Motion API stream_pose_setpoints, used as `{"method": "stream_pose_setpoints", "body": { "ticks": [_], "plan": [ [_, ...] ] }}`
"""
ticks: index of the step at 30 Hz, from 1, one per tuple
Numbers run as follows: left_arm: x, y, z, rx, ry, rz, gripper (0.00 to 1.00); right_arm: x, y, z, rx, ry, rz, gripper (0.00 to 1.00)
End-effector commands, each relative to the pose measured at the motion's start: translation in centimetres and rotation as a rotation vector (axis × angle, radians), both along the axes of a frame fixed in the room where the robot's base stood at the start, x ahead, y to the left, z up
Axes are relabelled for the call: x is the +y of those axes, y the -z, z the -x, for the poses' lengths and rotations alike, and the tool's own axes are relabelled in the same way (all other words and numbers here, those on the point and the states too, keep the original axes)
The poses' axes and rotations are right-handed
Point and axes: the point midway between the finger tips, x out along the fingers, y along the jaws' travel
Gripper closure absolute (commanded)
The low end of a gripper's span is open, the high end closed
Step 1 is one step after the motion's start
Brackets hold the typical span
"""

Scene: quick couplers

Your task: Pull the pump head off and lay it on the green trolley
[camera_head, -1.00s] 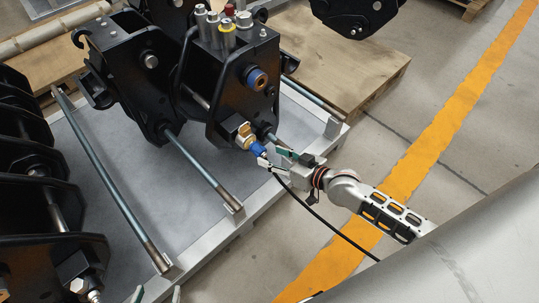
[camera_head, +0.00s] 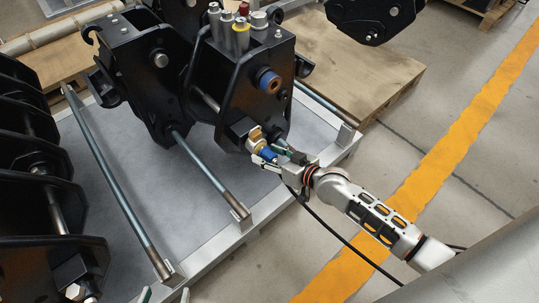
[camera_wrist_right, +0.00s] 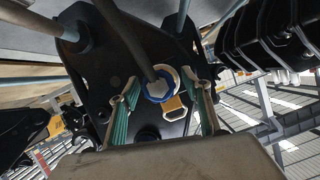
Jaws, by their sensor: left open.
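A brass-coloured fitting (camera_head: 256,138) with a blue collar (camera_head: 267,152) sticks out low on the front of a black coupler block (camera_head: 240,100). My right gripper (camera_head: 274,157) is at the collar with its fingers apart. A black hose (camera_wrist_right: 140,50) runs from the collar. My left gripper (camera_head: 163,295) is open and empty at the bottom edge. I can make out no pump head or green trolley.
The couplers stand on a grey pallet with a metal rim (camera_head: 255,222) and steel rods (camera_head: 115,185). More black couplers (camera_head: 35,180) crowd the left. A wooden pallet (camera_head: 350,65) lies behind.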

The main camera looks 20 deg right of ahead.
Motion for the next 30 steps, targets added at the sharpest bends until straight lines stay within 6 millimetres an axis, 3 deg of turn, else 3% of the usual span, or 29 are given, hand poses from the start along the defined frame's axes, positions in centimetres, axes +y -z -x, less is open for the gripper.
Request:
{"method": "stream_pose_setpoints", "body": {
  "ticks": [1, 4, 5, 7, 8, 10, 30],
  "plan": [
    [0.0, 0.0, 0.0, -0.001, 0.000, 0.000, 0.50, 0.0, 0.0, 0.0, 0.000, 0.000, 0.000, 0.65],
    [0.0, 0.0, 0.0, -0.001, 0.000, 0.001, 0.50, 0.0, 0.0, 0.0, 0.000, 0.000, 0.000, 0.91],
    [0.0, 0.0, 0.0, -0.001, 0.000, 0.001, 0.50, 0.0, 0.0, 0.0, 0.000, 0.000, 0.000, 0.95],
    [0.0, 0.0, 0.0, -0.001, 0.000, 0.001, 0.50, 0.0, 0.0, 0.0, 0.001, 0.000, 0.000, 0.95],
    [0.0, 0.0, 0.0, -0.001, 0.000, 0.001, 0.50, 0.0, 0.0, 0.0, 0.001, 0.000, 0.000, 0.80],
    [0.0, 0.0, 0.0, -0.001, 0.000, 0.001, 0.50, 0.0, 0.0, 0.0, 0.001, 0.000, 0.000, 0.98],
    [0.0, -1.5, -0.7, -0.028, -0.001, 0.002, 0.50, -0.6, -0.2, 1.5, -0.001, 0.000, 0.001, 0.98]
  ]
}}
